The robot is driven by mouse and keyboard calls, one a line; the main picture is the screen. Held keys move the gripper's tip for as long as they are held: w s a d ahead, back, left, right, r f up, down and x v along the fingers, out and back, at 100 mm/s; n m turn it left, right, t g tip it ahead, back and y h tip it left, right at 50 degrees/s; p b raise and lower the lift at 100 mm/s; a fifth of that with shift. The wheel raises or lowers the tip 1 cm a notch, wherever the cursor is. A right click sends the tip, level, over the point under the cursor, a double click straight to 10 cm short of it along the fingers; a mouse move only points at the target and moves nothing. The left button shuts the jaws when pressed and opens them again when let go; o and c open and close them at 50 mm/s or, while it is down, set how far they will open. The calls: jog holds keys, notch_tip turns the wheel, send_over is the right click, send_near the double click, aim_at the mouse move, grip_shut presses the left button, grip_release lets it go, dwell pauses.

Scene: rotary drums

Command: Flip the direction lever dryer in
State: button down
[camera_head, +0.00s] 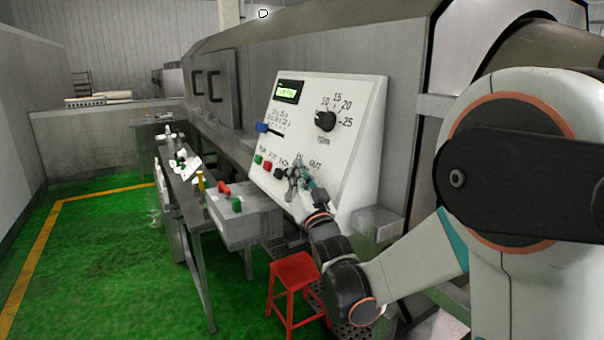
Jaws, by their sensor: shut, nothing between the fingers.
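The white sloped control panel (345,105) stands right of centre. "IN" and "OUT" labels show on its lower part, just above my gripper (299,177). My gripper is shut, with its fingers close against the panel face under these labels. The direction lever is hidden behind my fingers or too small to make out, so I cannot tell its position or whether I touch it. A black rotary knob (325,121) sits upper right on the panel. A blue slider handle (262,127) sits on the left. Green (258,159), red (267,166) and black (279,173) buttons line the lower left.
A red stool (293,270) stands below the panel, close to my arm. A grey box (243,225) with red and green items on top juts out left of it. A long metal table (180,190) runs back. Green floor at left is free.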

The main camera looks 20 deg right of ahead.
jog(key=shift+x, duration=1.55)
jog(key=shift+w+a+f, duration=0.15)
jog(key=shift+w+a, duration=0.05)
jog(key=shift+w, duration=0.05)
